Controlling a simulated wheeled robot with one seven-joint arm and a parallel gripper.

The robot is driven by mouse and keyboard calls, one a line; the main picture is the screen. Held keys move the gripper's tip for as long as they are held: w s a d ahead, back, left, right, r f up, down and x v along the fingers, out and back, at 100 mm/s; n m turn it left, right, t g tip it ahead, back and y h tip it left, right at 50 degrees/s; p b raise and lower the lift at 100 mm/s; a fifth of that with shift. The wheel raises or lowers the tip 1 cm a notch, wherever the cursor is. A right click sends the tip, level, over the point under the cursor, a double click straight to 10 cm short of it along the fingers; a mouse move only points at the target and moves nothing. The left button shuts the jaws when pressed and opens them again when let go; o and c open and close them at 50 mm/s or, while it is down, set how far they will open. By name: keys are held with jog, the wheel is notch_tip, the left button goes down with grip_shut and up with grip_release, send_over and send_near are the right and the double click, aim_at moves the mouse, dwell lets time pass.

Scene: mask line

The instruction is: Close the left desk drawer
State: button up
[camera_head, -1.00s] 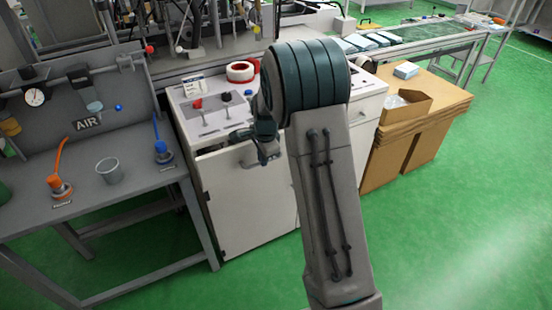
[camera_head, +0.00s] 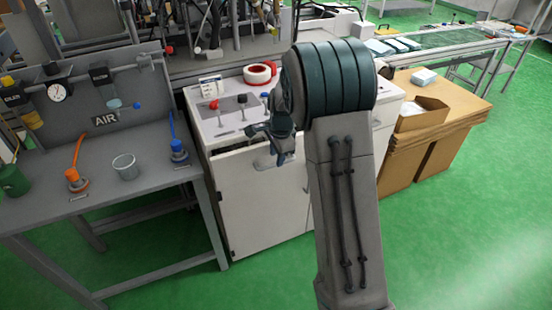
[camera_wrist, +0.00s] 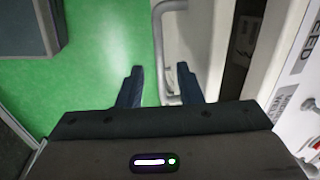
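The left desk drawer (camera_head: 236,158) is in the white cabinet, and its front stands out a little with a dark gap behind its top edge. In the wrist view the drawer front (camera_wrist: 203,40) is seen from above, with its dark inside to the right. A pale bar handle (camera_wrist: 163,55) is on its outer face. My gripper (camera_head: 278,147) is at the handle. In the wrist view my gripper (camera_wrist: 158,75) is open, its two dark fingers spread with the handle's end between them. I cannot tell whether a finger touches the handle.
A grey table (camera_head: 150,185) with a metal cup (camera_head: 125,168) stands to the left. A red-and-white tape roll (camera_head: 258,74) lies on the cabinet top. Cardboard boxes (camera_head: 440,115) stand to the right. The green floor (camera_head: 470,240) in front is clear.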

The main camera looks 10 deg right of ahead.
notch_tip(320, 180, up, 11)
jog(key=s+p, duration=0.1)
jog(key=s, duration=0.1)
jog(key=shift+d, duration=0.2)
jog(key=shift+c, duration=0.2)
